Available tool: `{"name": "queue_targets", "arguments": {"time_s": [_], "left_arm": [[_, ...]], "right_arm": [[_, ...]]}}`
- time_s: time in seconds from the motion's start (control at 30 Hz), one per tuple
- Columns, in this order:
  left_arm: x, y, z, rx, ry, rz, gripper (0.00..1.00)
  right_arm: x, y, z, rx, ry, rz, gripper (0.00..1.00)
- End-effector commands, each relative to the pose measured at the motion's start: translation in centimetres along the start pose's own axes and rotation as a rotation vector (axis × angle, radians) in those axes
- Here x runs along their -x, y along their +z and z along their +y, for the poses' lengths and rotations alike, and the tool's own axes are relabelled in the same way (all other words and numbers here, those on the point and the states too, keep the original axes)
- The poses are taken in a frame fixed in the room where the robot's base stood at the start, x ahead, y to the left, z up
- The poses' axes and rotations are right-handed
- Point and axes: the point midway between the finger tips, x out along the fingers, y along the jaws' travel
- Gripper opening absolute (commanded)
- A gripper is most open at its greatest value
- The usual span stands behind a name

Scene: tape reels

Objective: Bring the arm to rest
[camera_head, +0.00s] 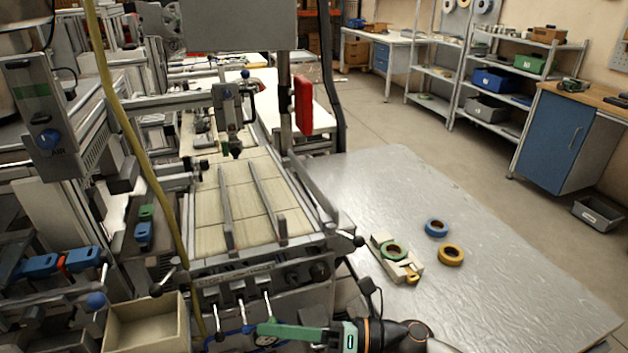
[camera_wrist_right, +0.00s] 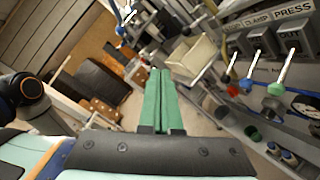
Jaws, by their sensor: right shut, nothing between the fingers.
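My right gripper (camera_head: 262,328) is low in the head view, in front of the machine's lever panel (camera_head: 262,275). Its green fingers are shut together with nothing between them. They point left in the head view, and their closed tips also show in the right wrist view (camera_wrist_right: 158,72). The right arm comes in from the bottom, near the steel table's front left edge. A blue tape reel (camera_head: 428,227) and a yellow tape reel (camera_head: 451,262) lie on the table. A green reel (camera_head: 394,258) sits on a pale dispenser (camera_head: 412,263). My left gripper is not in view.
An open beige bin (camera_head: 147,343) stands at the lower left. A yellow hose (camera_head: 130,140) hangs at left. The steel table (camera_head: 520,300) is clear on its right side.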

Motion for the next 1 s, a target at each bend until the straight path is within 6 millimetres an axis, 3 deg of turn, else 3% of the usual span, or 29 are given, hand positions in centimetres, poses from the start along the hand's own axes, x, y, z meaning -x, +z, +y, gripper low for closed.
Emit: {"name": "queue_targets", "arguments": {"time_s": [0.07, 0.2, 0.33, 0.43, 0.53, 0.6, 0.73, 0.83, 1.0], "left_arm": [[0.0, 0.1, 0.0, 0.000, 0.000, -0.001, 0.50], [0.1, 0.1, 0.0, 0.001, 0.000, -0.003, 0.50], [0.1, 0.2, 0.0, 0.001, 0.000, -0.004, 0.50], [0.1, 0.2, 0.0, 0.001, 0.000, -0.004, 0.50], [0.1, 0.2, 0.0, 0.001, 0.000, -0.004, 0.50], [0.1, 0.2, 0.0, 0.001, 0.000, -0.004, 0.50], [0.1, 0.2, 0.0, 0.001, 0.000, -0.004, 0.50], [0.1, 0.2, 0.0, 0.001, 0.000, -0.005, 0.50], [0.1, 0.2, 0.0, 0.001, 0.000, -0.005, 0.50]], "right_arm": [[0.4, 1.0, -0.3, -0.245, 0.017, -0.201, 0.00], [3.6, 2.3, -3.1, -0.675, 0.025, -0.539, 0.00], [8.3, 0.7, -7.4, -1.087, 0.016, -0.851, 0.00], [12.7, -3.0, -10.9, -1.400, 0.003, -1.093, 0.00], [17.1, -8.4, -13.6, -1.697, -0.014, -1.333, 0.00], [19.5, -12.3, -14.5, -1.867, -0.023, -1.479, 0.00], [22.6, -18.4, -15.0, -2.091, -0.038, -1.684, 0.00], [23.9, -21.3, -14.8, -2.188, -0.043, -1.780, 0.00], [24.6, -22.8, -14.7, -2.240, -0.047, -1.833, 0.00]]}}
